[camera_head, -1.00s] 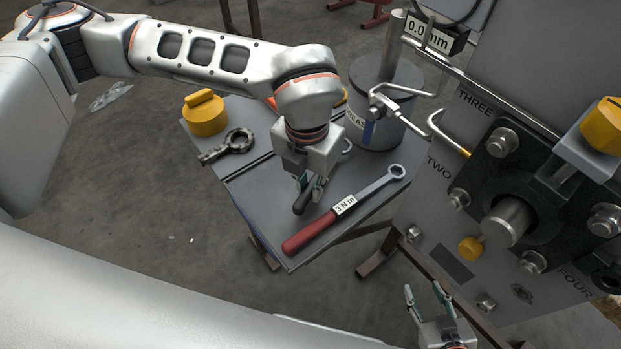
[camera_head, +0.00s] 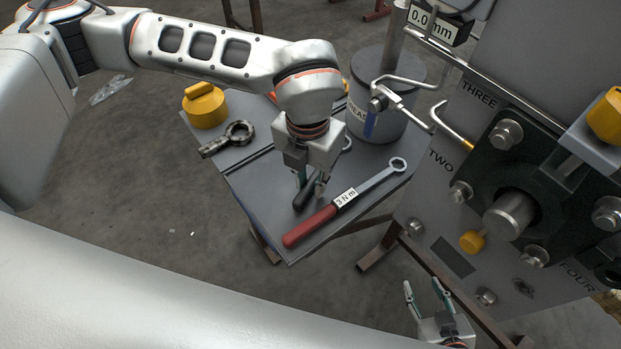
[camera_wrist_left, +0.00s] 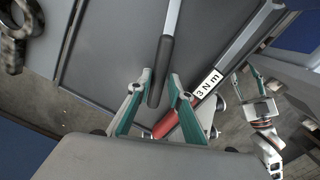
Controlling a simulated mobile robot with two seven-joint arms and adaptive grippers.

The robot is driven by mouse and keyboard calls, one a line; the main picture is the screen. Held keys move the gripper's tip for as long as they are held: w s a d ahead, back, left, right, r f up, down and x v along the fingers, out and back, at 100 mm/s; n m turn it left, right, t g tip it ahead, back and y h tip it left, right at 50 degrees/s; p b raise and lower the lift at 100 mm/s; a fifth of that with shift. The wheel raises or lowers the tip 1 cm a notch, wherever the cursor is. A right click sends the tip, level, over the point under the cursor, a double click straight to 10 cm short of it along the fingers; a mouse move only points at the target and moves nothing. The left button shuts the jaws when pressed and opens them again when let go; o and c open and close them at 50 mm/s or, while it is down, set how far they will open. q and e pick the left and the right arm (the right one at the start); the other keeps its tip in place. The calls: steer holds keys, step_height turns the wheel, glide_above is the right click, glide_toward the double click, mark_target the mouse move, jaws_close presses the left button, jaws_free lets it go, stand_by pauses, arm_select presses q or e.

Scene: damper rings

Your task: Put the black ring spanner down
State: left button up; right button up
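The black-handled ring spanner (camera_head: 308,192) lies on the grey table, its metal shaft running toward the back under my left gripper (camera_head: 311,183). In the left wrist view, its black handle (camera_wrist_left: 160,72) points down between the two green-tipped fingers of my left gripper (camera_wrist_left: 159,88). The fingers stand apart, with a gap visible on both sides of the handle. My left wrist hides part of the spanner in the head view. My right gripper (camera_head: 424,288) is open and empty at the bottom right, away from the table.
A red-handled 3 Nm wrench (camera_head: 345,198) lies right beside the spanner. A dark ring tool (camera_head: 230,138) and a yellow weight (camera_head: 205,106) are on the table's left. A grey pot (camera_head: 383,105) stands behind. The flange with a shaft (camera_head: 510,214) is at right.

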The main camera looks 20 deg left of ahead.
arm_select(q)
steer(key=o, duration=0.5)
steer(key=shift+o, duration=0.4)
step_height(320, 180, up, 12)
steer(key=shift+s, duration=0.3)
arm_select(e)
steer(key=shift+w+r, duration=0.15)
steer(key=shift+w, duration=0.15)
arm_select(q)
steer(key=shift+s, duration=0.1)
arm_select(e)
steer(key=shift+s, duration=0.1)
